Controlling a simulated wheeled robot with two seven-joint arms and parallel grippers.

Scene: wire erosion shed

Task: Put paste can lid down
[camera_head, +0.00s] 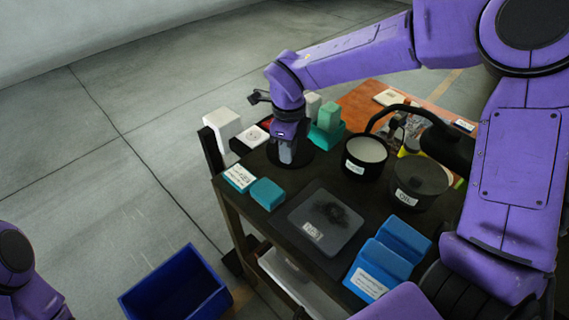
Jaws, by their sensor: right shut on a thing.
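My right gripper (288,152) points down at the far left part of the dark table. It is shut on a round black lid (272,156), which lies flat beneath the fingers. I cannot tell whether the lid touches the table top. An open black can (352,169) with white paste in it and a white label stands to the right of the lid, apart from it. A second dark can (409,195) with a covered top and a label stands in front and to the right of it. My left gripper is out of view.
Blue-green boxes (267,194), a grey plate with a dark smudge (322,232) and blue boxes (381,264) lie toward the front. A green block (328,116) and a white block (222,125) are near the lid. A blue bin (180,284) stands on the floor.

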